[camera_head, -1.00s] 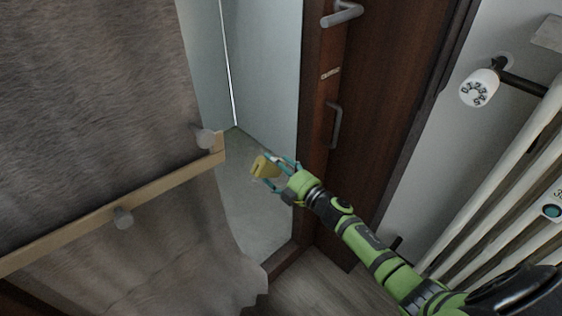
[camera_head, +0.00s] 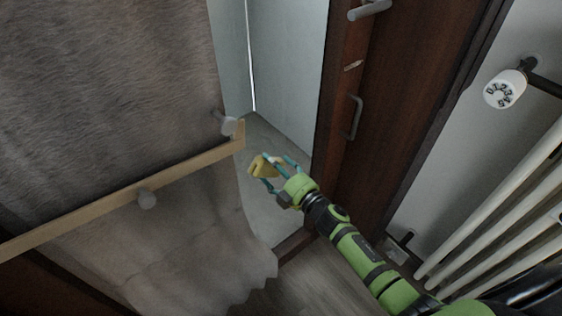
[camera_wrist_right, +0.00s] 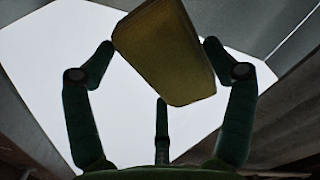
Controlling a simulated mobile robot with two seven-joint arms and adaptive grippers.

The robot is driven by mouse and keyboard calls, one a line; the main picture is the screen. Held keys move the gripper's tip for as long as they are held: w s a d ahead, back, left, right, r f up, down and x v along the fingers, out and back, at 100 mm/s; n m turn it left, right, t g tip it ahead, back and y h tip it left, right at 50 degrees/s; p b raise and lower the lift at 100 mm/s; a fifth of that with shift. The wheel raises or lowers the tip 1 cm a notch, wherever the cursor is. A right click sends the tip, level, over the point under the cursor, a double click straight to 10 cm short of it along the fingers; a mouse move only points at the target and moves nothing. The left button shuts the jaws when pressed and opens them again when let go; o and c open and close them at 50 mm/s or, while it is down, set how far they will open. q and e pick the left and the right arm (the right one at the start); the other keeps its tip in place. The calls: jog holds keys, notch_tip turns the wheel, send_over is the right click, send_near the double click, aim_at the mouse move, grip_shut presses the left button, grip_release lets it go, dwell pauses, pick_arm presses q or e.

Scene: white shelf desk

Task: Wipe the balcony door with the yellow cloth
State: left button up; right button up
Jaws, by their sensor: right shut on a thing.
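The yellow cloth (camera_head: 259,166) is a small folded block in the fingers of my right gripper (camera_head: 273,173). In the right wrist view the yellow cloth (camera_wrist_right: 168,50) sits tilted between the fingertips of the right gripper (camera_wrist_right: 160,55). The balcony door (camera_head: 353,140) has a dark brown wooden frame with metal handles, on the right of the head view. My right gripper is in front of the opening, left of the door frame. I cannot tell whether the cloth touches anything beyond the fingers. My left gripper is not in view.
A grey-brown curtain (camera_head: 110,80) hangs on the left. A white radiator (camera_head: 500,210) with a valve (camera_head: 505,89) stands on the right. A wooden floor (camera_head: 300,292) shows below.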

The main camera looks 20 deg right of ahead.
aim_at(295, 137)
jog(key=shift+s+a+r, duration=0.1)
jog(key=shift+a, duration=0.25)
notch_tip(295, 137, up, 2)
jog(key=shift+r+p, duration=0.15)
jog(key=shift+p, duration=1)
jog(key=shift+w+d+f+b, duration=0.15)
jog(key=shift+w+d, duration=0.25)
jog(key=shift+d, duration=0.75)
jog(key=shift+w+d+b, duration=0.2)
jog(key=shift+w+d, duration=0.2)
jog(key=shift+d, duration=0.75)
jog(key=shift+w+d+f+b, duration=0.15)
jog(key=shift+w+d, duration=0.25)
jog(key=shift+d, duration=0.75)
jog(key=shift+w+d+r+b, duration=0.1)
jog(key=shift+w+d+b, duration=0.15)
jog(key=shift+d, duration=0.35)
jog(key=shift+w+d+b, duration=0.2)
jog(key=shift+w+d, duration=0.05)
jog(key=shift+d, duration=0.3)
jog(key=shift+w+d+r, duration=0.2)
jog(key=shift+w+d, duration=0.05)
jog(key=shift+d, duration=0.25)
jog(key=shift+s, duration=0.15)
